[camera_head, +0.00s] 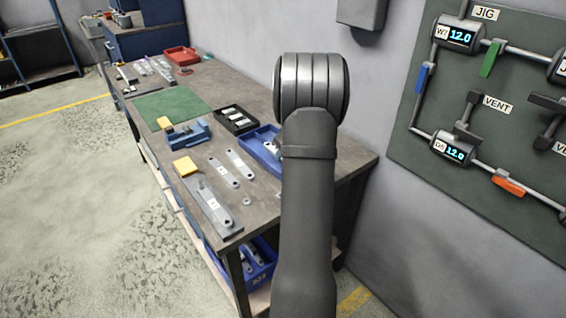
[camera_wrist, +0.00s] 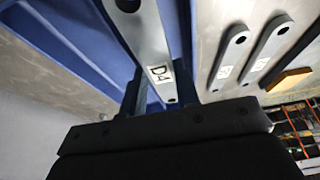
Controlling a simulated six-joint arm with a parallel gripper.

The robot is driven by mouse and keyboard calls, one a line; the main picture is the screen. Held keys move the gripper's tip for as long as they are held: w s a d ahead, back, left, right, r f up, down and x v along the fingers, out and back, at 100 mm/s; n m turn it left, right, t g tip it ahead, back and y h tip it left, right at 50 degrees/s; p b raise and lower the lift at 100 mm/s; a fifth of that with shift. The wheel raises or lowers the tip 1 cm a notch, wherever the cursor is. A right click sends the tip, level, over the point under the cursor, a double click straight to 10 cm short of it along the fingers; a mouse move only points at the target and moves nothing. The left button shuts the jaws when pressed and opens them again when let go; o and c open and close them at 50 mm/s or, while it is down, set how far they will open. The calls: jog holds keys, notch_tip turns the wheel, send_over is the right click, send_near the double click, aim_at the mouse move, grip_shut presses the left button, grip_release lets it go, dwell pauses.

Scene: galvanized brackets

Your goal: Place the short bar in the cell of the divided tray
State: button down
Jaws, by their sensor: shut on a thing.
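My gripper (camera_wrist: 160,95) is shut on a flat grey metal bar (camera_wrist: 150,50) labelled "D4" with holes in it, seen between the two fingers in the wrist view. The bar lies over the blue tray (camera_wrist: 62,52), whose walls run along its left side; I cannot tell whether it touches the tray floor. In the head view the blue tray (camera_head: 261,162) is partly hidden behind my arm. The gripper and the held bar are hidden there too.
Two loose labelled bars (camera_head: 222,172) (camera_head: 240,164) lie left of the blue tray. A longer bar (camera_head: 212,205) lies near the bench's front edge. A black tray (camera_head: 239,132), a blue fixture (camera_head: 185,136), yellow blocks (camera_head: 185,166) and a green mat (camera_head: 170,108) stand farther back.

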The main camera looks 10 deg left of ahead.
jog(key=shift+w+a+f, duration=0.1)
jog(key=shift+a+f, duration=0.15)
jog(key=shift+f, duration=1.9)
jog(key=shift+f, duration=0.1)
jog(key=c, duration=1.4)
grip_release()
jog(key=shift+o, duration=0.2)
jog(key=v, duration=1.2)
